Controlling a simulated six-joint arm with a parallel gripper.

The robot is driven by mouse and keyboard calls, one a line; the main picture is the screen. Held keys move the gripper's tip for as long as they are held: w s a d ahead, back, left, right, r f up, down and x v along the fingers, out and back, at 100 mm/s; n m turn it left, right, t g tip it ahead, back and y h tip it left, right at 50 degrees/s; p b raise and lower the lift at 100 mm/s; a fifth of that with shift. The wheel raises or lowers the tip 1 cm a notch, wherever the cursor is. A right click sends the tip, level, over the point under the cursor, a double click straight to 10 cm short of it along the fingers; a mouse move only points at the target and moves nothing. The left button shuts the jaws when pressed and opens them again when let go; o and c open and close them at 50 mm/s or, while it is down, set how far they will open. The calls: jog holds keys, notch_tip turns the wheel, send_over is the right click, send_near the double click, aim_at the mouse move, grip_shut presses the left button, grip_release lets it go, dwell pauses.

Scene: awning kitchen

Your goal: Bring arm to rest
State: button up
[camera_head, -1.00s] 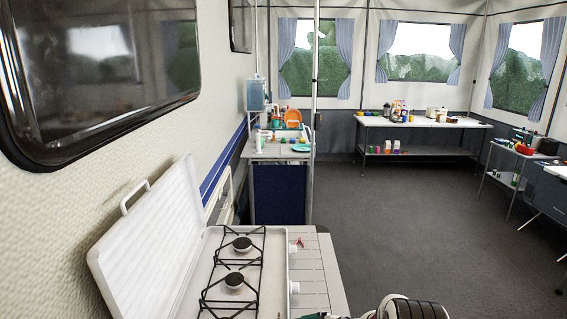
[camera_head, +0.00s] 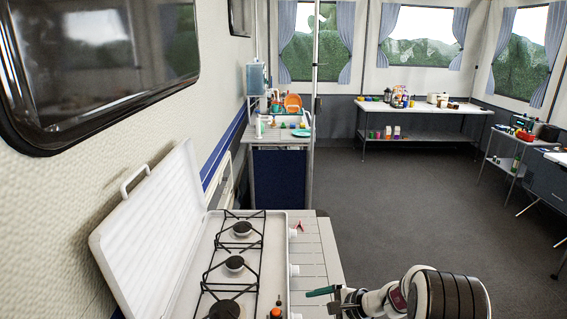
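My arm is in the lower right of the head view, its white links and dark banded joint reaching in front of the stove table. My gripper (camera_head: 335,299) is at its left end, above the table's right edge. A slim green piece (camera_head: 320,291) shows at the gripper's tip; I cannot tell whether it is a finger or something held. The finger gap is too small to make out.
A stove (camera_head: 235,262) with an open white lid (camera_head: 150,230) stands left of my gripper. A small orange-and-black item (camera_head: 277,312) is near its front. A sink unit (camera_head: 281,150) and long table (camera_head: 425,117) stand farther back. The dark floor (camera_head: 400,190) is clear.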

jog(key=s+a+r+n+g+h, duration=0.1)
jog(key=s+a+r+n+g, duration=0.15)
jog(key=s+r, duration=0.6)
jog(key=s+a+r+n+g, duration=0.2)
jog(key=s+a+r+n, duration=0.3)
jog(key=s, duration=0.6)
jog(key=s+d+n+h, duration=0.1)
jog(key=s+d+h, duration=0.1)
jog(key=s, duration=0.7)
jog(key=s+d+r+n+h, duration=0.1)
jog(key=s+d+h, duration=0.2)
jog(key=s, duration=0.6)
jog(key=shift+s+d+n+g, duration=0.35)
jog(key=shift+s+d+g, duration=0.1)
jog(key=shift+d, duration=0.15)
jog(key=shift+w, duration=0.1)
